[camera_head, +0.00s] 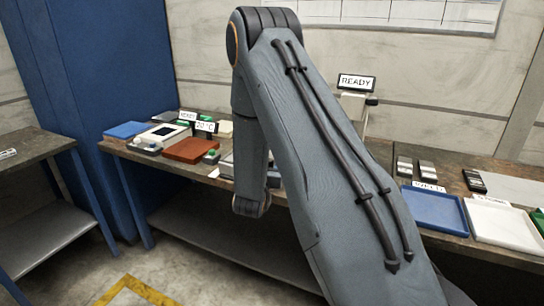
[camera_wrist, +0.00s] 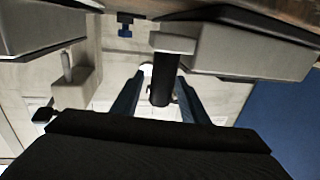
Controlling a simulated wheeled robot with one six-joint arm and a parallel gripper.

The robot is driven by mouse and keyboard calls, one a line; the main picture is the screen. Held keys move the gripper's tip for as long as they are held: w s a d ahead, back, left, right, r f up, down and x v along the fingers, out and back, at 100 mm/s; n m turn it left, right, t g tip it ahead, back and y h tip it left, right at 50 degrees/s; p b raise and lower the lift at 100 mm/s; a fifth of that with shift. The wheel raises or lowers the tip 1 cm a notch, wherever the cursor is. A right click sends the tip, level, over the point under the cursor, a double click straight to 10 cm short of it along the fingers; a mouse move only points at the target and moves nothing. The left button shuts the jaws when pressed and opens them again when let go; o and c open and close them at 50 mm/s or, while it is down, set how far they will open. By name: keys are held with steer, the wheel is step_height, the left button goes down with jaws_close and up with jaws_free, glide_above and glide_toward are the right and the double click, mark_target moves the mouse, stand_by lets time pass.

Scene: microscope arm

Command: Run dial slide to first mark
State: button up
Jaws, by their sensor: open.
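In the wrist view, which looks upside down, my gripper (camera_wrist: 160,76) is open, with one blue finger on each side of a dark upright cylinder (camera_wrist: 162,82). I cannot tell whether the fingers touch it. The cylinder joins a pale grey block (camera_wrist: 172,43). I cannot make out a dial slide or its marks, nor whether the cylinder belongs to it. A pale stand with a READY sign (camera_head: 356,82) shows behind my arm in the head view. My arm hides the middle of the bench and the gripper there.
A white device (camera_head: 163,135), a brown-red block (camera_head: 191,150) and small signs stand at the bench's left. A blue tray (camera_head: 435,210) and a white tray (camera_head: 503,224) lie at its right. A blue cabinet (camera_head: 110,70) stands at the back left.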

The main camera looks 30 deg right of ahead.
steer(key=shift+w+d, duration=0.45)
steer(key=shift+w, duration=0.1)
